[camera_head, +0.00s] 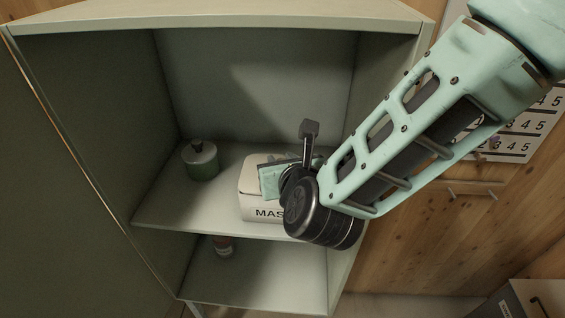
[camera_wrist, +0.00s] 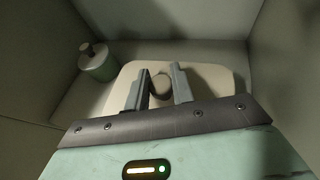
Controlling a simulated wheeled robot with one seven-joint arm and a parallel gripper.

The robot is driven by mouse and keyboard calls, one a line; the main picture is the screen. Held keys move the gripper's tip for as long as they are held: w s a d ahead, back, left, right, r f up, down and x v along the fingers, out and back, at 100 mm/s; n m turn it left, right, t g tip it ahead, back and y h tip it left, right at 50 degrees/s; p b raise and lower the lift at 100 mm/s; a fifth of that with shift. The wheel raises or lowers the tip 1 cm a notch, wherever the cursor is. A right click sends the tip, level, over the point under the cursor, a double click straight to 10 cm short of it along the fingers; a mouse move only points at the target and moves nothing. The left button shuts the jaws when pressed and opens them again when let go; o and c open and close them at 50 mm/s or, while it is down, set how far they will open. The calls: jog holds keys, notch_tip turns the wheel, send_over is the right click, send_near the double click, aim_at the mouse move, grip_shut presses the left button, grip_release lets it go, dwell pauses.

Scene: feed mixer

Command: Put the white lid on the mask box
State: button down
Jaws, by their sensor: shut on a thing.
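The white mask box (camera_head: 262,212), with black letters on its front, stands at the front right of the cabinet's upper shelf. My gripper (camera_wrist: 161,75) is over it, and in the head view its teal body and my wrist cover the box's right part. In the wrist view, the cream-white lid (camera_wrist: 215,82) is wide with rounded corners, and its round knob sits between my two fingers. My gripper is shut on the lid's knob. The lid appears over the box top; I cannot tell whether it rests on the rim.
A green canister with a dark knobbed lid (camera_head: 201,160) stands left on the same shelf (camera_head: 165,205). The cabinet's walls enclose both sides. Bare shelf lies between canister and box.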

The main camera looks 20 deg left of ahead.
dwell(0.3)
jog(key=c, duration=0.7)
grip_release()
jog(key=shift+r+p, duration=1.7)
jog(key=shift+r, duration=2.8)
